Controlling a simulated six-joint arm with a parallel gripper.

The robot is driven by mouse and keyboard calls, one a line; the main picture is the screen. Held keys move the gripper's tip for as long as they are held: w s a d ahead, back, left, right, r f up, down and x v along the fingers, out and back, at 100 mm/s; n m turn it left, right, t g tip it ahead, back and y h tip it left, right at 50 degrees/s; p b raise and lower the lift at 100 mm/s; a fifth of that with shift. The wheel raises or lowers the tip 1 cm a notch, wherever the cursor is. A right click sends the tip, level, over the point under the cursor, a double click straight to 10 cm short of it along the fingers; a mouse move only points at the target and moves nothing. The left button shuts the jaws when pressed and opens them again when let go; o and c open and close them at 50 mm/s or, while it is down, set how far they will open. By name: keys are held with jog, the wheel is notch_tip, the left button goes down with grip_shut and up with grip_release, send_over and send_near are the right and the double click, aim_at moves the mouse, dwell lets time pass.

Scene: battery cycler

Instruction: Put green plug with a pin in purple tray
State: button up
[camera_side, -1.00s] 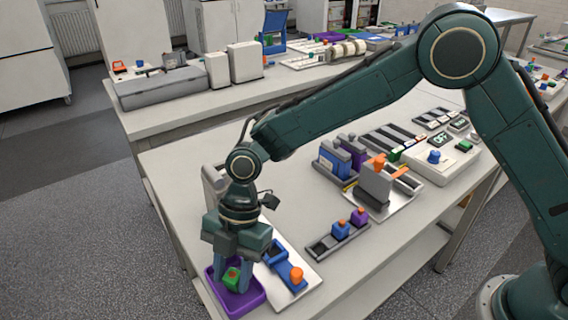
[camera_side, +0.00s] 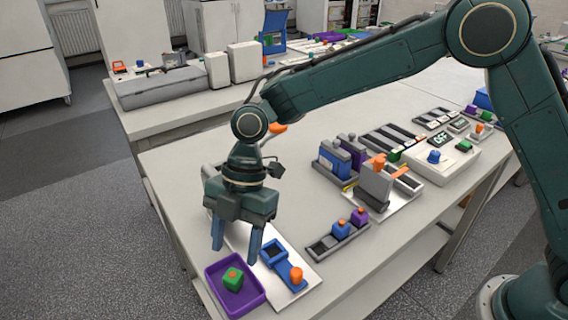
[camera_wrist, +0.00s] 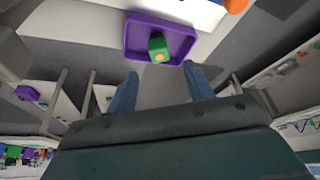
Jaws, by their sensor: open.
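The green plug (camera_side: 232,279), a small block with an orange pin in its top, lies inside the purple tray (camera_side: 254,302) at the front corner of the table. In the wrist view the plug (camera_wrist: 158,46) also sits on the floor of the purple tray (camera_wrist: 130,38), apart from my fingers. My gripper (camera_side: 236,250) is open and empty, above and a little behind the tray. In the wrist view my two blue fingers (camera_wrist: 161,82) are spread, with nothing between them.
A white plate (camera_side: 305,277) with a blue fixture and an orange knob (camera_side: 296,275) stands right beside the tray. A grey rack (camera_side: 325,246) with blue and purple plugs is farther right. Blue and purple cells (camera_side: 336,160) stand behind. The table edge is close to the tray.

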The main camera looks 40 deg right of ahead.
jog(key=v, duration=0.7)
jog(key=shift+r, duration=0.3)
jog(key=shift+d, duration=0.1)
jog(key=s+d+r+m+t, duration=0.2)
jog(key=s+d+r+m, duration=0.1)
jog(key=d+r+m, duration=0.4)
jog(key=s+d+r+m+t, duration=0.2)
jog(key=s+d+r+m, duration=0.15)
jog(key=d, duration=0.55)
jog(key=s+d+f+m+t+h, duration=0.2)
jog(key=s+d+m+t+h, duration=0.1)
jog(key=s+d+m, duration=1)
jog(key=s+d+h, duration=0.1)
jog(key=s, duration=0.1)
jog(key=shift+s+d+f+t, duration=0.25)
jog(key=shift+s+d+t, duration=0.1)
jog(key=shift+d+t, duration=0.05)
jog(key=shift+m, duration=0.25)
